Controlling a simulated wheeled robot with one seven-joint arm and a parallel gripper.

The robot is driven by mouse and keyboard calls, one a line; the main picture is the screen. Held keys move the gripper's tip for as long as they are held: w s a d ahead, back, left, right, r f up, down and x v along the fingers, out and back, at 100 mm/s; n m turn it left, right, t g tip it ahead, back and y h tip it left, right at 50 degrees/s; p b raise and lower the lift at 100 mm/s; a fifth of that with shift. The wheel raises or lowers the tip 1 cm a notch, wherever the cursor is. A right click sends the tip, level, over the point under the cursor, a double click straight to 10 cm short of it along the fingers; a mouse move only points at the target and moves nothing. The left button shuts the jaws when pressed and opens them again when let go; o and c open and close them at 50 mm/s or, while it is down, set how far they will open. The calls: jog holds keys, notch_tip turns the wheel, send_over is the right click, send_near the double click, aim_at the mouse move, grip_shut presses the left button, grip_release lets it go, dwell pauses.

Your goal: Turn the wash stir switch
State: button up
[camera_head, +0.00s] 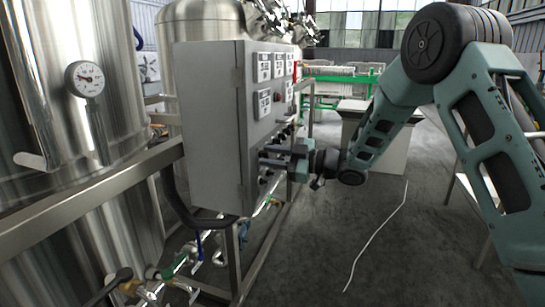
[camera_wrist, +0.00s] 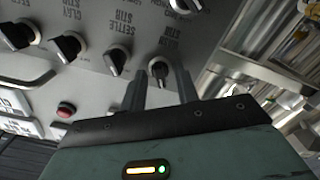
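The grey control box (camera_head: 212,125) stands in the middle of the head view, with its switch face turned right. In the wrist view its panel shows a row of black knobs with upside-down labels. The knob I take for the wash stir switch (camera_wrist: 158,70) is at the right end of the row; its label is blurred. My gripper (camera_wrist: 159,80) is open, with one finger on each side of this knob and gaps visible. I cannot tell how deep the fingers reach. In the head view my gripper (camera_head: 263,156) is at the panel face, hiding the knob there.
The settle stir knob (camera_wrist: 115,61) is close to the left finger. A red button (camera_wrist: 66,109) is farther left. Display meters (camera_head: 263,67) sit higher on the panel. A steel tank (camera_head: 75,40) and a rail (camera_head: 90,185) stand left. The floor (camera_head: 330,240) front right is mostly clear.

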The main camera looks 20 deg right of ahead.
jog(key=v, duration=1.7)
jog(key=shift+s+d+b, duration=0.15)
jog(key=shift+b, duration=0.25)
jog(key=w+a+m+t+h, duration=0.1)
jog(key=w+a+m+h, duration=0.25)
jog(key=a+h, duration=0.45)
jog(key=s+a+f+m+g+h, duration=0.3)
jog(key=s+a+f+m+g, duration=0.15)
jog(key=s+a, duration=0.65)
jog(key=s+a+f+m+g+h, duration=0.15)
jog(key=s+g, duration=0.25)
jog(key=s, duration=0.9)
jog(key=s+f+g+h, duration=0.1)
jog(key=s+g+h, duration=0.15)
jog(key=s, duration=1.05)
notch_tip(320, 180, up, 12)
jog(key=w+y+p, duration=0.1)
jog(key=p, duration=1.2)
jog(key=shift+r+g, duration=0.25)
jog(key=shift+g, duration=0.05)
